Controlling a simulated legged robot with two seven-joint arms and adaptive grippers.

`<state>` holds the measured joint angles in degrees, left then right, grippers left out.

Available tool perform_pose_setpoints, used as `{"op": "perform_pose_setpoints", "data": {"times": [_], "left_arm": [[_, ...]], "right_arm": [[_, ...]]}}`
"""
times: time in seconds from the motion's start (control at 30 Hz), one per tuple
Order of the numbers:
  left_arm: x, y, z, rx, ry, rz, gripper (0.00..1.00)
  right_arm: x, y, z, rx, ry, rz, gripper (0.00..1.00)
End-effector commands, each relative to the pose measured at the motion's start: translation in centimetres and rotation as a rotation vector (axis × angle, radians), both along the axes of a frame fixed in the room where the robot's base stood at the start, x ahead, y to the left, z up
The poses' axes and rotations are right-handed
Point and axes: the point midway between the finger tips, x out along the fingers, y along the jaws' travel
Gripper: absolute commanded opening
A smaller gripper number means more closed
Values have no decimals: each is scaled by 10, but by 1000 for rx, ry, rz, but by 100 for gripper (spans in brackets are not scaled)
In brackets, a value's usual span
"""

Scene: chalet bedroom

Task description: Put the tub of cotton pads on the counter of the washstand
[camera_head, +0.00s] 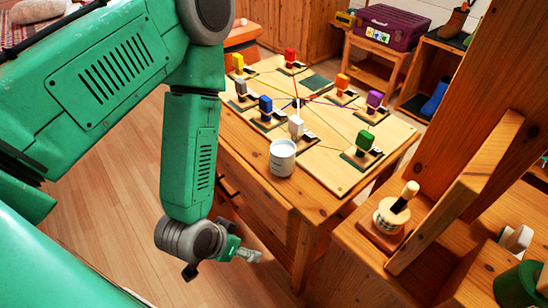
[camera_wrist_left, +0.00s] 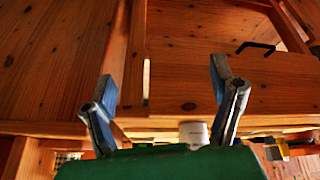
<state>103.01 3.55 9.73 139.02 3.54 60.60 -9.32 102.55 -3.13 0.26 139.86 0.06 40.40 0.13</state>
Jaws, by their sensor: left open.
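A white tub (camera_head: 282,157), which looks like the tub of cotton pads, stands upright near the front edge of a wooden table (camera_head: 342,199). My left gripper (camera_head: 246,254) is low in front of the table, below and apart from the tub. In the left wrist view its two fingers (camera_wrist_left: 163,82) are spread with nothing between them, facing wooden panels. The tub (camera_wrist_left: 193,134) shows there too, partly hidden by my gripper. A wooden counter (camera_head: 350,238) at the right may be the washstand; I cannot tell for sure. My right gripper is not in view.
A board with several coloured blocks on stands and strings covers the table behind the tub. On the right counter stand a pot with a brush (camera_head: 392,214) and a green cup (camera_head: 518,285). A slanted wooden frame (camera_head: 455,192) rises there. A purple case (camera_head: 388,27) is at the back.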

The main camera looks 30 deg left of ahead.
Motion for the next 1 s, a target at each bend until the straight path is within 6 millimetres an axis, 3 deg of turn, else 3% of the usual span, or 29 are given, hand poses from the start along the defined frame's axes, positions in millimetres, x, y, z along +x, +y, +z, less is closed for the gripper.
{"op": "perform_pose_setpoints", "data": {"times": [0.03,0.1,0.2,0.3,0.43,0.8,1.0], "left_arm": [[29,-11,1,-20,-127,22,78],[66,-20,18,-22,-297,56,78],[106,-20,48,8,-503,119,78],[129,-13,74,50,-643,177,78],[143,-6,94,86,-729,221,78],[202,3,73,93,-743,229,78],[220,5,65,92,-741,225,78]], "right_arm": [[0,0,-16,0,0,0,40],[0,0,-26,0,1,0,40],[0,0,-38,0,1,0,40],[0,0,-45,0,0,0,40],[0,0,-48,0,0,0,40],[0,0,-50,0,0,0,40],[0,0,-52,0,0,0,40]]}}
